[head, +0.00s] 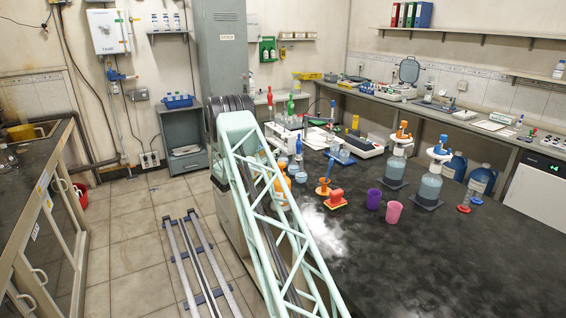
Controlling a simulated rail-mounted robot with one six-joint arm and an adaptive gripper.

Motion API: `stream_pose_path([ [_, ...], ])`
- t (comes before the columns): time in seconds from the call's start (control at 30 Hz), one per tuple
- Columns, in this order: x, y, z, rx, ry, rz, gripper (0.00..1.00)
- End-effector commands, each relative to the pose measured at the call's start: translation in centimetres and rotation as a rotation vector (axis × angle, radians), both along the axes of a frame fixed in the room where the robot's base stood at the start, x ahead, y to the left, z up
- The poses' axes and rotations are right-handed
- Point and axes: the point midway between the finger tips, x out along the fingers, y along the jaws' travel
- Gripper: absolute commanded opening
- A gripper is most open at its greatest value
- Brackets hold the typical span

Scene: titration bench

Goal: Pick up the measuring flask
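I cannot pick out the measuring flask for certain. Small glassware stands at the far left end of the black bench (470,260), too small to tell apart. Two large clear bottles with pale blue liquid stand towards the back right of the bench, one with an orange top (397,168) and one with a blue top (429,187). My gripper is not in view, so its state does not show. A pale green lattice structure in the foreground hides part of the bench's left edge.
A purple cup (374,199) and a pink cup (393,212) stand mid-bench. Left of them are a red object (335,198) and an orange stand (324,187). A white instrument (357,145) lies behind. The bench's near right is bare. Floor rails (199,262) run on the left.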

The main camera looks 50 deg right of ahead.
Motion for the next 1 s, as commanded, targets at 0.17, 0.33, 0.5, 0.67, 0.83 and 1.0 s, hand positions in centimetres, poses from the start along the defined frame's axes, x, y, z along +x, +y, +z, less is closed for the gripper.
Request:
stream_pose_path([
  [0.17, 0.1, -2.2, 0.0, -0.001, 0.000, 0.000, 0.27],
  [0.33, 0.1, -3.3, 0.0, 0.000, 0.000, 0.001, 0.27],
  [0.5, 0.2, -3.5, 0.1, 0.000, 0.000, 0.001, 0.27],
  [0.67, 0.2, -3.4, 0.1, 0.000, 0.000, 0.001, 0.27],
  [0.83, 0.2, -3.7, 0.0, 0.000, 0.000, 0.001, 0.27],
  [1.0, 0.1, -4.8, -0.1, -0.001, 0.000, 0.000, 0.27],
])
